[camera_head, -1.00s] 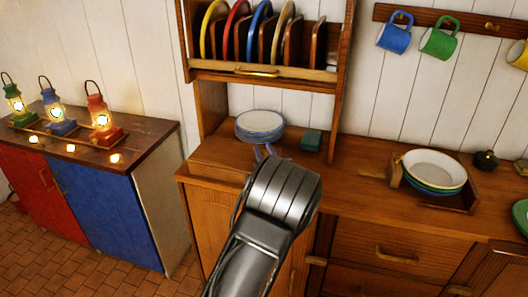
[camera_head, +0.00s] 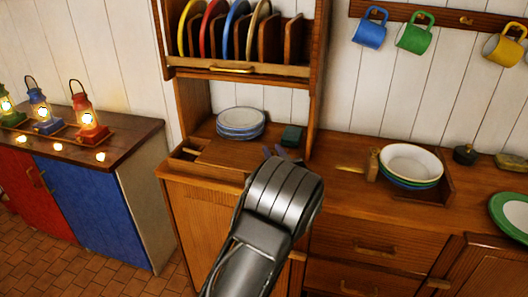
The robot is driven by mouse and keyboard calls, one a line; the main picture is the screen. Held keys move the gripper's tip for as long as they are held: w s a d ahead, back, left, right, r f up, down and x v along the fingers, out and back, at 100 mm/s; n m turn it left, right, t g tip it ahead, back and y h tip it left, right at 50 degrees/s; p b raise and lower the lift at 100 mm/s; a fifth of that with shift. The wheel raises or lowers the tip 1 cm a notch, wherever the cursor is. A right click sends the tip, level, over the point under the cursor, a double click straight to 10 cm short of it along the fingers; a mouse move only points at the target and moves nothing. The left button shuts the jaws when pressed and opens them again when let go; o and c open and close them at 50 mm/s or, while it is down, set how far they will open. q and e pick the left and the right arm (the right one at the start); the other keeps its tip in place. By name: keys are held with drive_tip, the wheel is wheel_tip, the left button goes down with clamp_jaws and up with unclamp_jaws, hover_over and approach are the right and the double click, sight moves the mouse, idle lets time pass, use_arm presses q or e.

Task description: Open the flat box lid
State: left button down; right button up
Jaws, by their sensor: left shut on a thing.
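The flat wooden box (camera_head: 172,169) sits on the left end of the wooden counter, below the plate rack. Its flat lid (camera_head: 232,155) lies level, and a dark gap shows at the box's left end with a small wooden piece in it. My left gripper (camera_head: 274,153) is at the lid's right side, its bluish fingertips showing just beyond my grey wrist. It is shut on the lid, though my wrist hides the grip itself. My right gripper is not in view.
A bowl stack (camera_head: 411,163) sits in a wooden holder to the right. The plate rack (camera_head: 240,70) overhangs the box. Lit lanterns (camera_head: 88,118) stand on the left cabinet.

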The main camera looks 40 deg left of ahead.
use_arm(q)
drive_tip(key=w+d, duration=0.1)
drive_tip(key=d, duration=0.3)
drive_tip(key=w+d, duration=0.1)
drive_tip(key=d, duration=0.3)
drive_tip(key=w+d, duration=0.2)
drive_tip(key=d, duration=0.1)
drive_tip(key=shift+d, duration=0.4)
drive_tip(key=c, duration=1.1)
unclamp_jaws()
drive_tip(key=b+v, duration=0.1)
drive_tip(key=v, duration=0.6)
drive_tip(key=shift+s+d, duration=0.2)
drive_tip(key=shift+d, duration=0.1)
